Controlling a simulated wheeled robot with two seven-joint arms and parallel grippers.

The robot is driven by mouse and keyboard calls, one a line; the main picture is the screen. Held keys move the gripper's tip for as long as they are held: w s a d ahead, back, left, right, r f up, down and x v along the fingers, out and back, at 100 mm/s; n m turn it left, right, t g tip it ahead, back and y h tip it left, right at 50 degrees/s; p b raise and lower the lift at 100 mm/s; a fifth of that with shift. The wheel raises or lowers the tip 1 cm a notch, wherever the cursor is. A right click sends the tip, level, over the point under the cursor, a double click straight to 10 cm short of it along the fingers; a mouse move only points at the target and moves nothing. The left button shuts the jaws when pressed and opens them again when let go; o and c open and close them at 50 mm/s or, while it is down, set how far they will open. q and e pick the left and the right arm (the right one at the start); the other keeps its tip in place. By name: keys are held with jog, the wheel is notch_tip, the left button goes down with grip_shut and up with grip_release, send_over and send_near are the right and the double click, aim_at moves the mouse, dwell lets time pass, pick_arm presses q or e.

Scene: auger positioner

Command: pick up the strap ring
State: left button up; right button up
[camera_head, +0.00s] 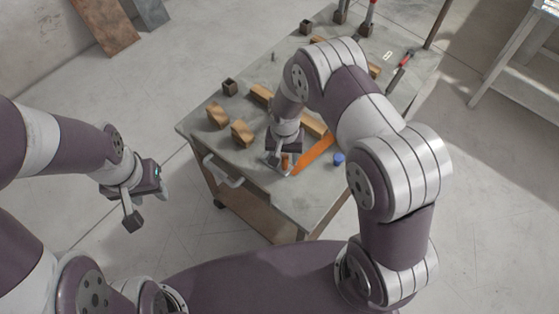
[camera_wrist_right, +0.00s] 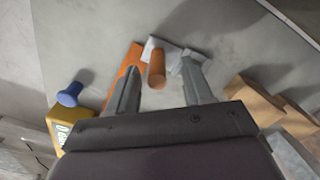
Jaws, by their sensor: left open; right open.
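An orange strap (camera_head: 315,152) lies on the worktable; its flat band also shows in the right wrist view (camera_wrist_right: 131,57). A short orange cylinder (camera_wrist_right: 157,72) stands out from a pale grey piece (camera_wrist_right: 154,46) beside the band. Which part is the strap ring I cannot tell for certain. My right gripper (camera_head: 280,163) is open, low over the near part of the table. In the right wrist view its fingers (camera_wrist_right: 162,70) are on either side of the orange cylinder, with gaps visible. My left gripper (camera_head: 147,206) is open and empty, off the table's left side.
The grey worktable (camera_head: 205,125) holds wooden blocks (camera_head: 242,133), a blue knob (camera_head: 338,159) and a red-handled tool (camera_head: 404,60). In the wrist view a yellow object (camera_wrist_right: 68,128) is left and blocks (camera_wrist_right: 255,100) are right. A handle (camera_head: 222,172) juts from the table's front.

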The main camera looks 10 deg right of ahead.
jog(key=shift+f, duration=0.4)
jog(key=shift+d+f, duration=0.1)
jog(key=shift+d, duration=0.1)
grip_shut()
